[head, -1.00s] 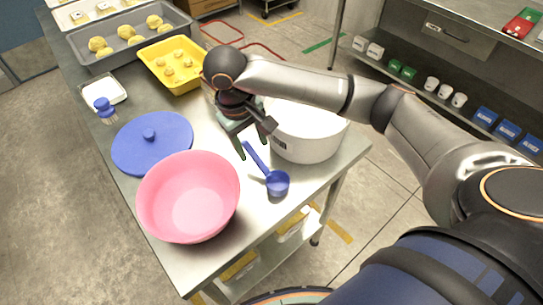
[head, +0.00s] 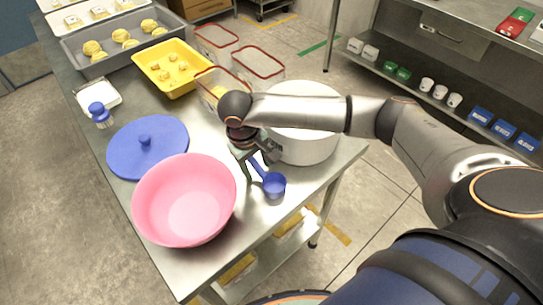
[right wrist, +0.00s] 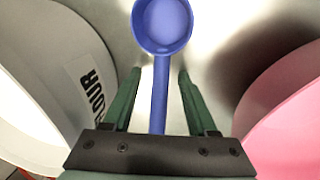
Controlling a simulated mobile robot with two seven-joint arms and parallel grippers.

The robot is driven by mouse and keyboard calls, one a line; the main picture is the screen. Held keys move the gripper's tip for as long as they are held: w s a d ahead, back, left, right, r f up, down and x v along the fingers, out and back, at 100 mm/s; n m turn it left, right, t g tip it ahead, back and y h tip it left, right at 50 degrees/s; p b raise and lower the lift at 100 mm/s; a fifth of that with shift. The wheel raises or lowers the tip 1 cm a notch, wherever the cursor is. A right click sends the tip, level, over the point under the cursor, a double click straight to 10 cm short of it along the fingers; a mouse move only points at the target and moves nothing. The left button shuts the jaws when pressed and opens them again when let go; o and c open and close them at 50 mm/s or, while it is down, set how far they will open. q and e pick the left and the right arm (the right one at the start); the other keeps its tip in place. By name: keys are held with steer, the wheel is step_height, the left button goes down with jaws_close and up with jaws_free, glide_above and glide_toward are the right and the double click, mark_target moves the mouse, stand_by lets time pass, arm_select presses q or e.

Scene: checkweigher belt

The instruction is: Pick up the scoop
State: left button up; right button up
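The blue scoop (head: 273,185) lies on the steel table, between the pink bowl (head: 186,200) and the white flour bin (head: 303,145). My right gripper (head: 257,170) points down over the scoop's handle. In the right wrist view the scoop (right wrist: 162,28) has its bowl beyond the fingertips and its handle running back between the fingers. The right gripper (right wrist: 160,85) is open there, with a gap on both sides of the handle. The near end of the handle is hidden by the gripper. My left gripper is not in view.
The flour bin (right wrist: 50,70) and pink bowl (right wrist: 285,105) flank the gripper closely. A blue lid (head: 147,150), a blue-handled brush (head: 99,113), a yellow tray (head: 172,68) and red-rimmed clear containers (head: 258,66) are farther back. The table's right edge is near the scoop.

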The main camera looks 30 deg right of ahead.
jaws_close()
steer(key=shift+r, duration=0.15)
stand_by(0.5)
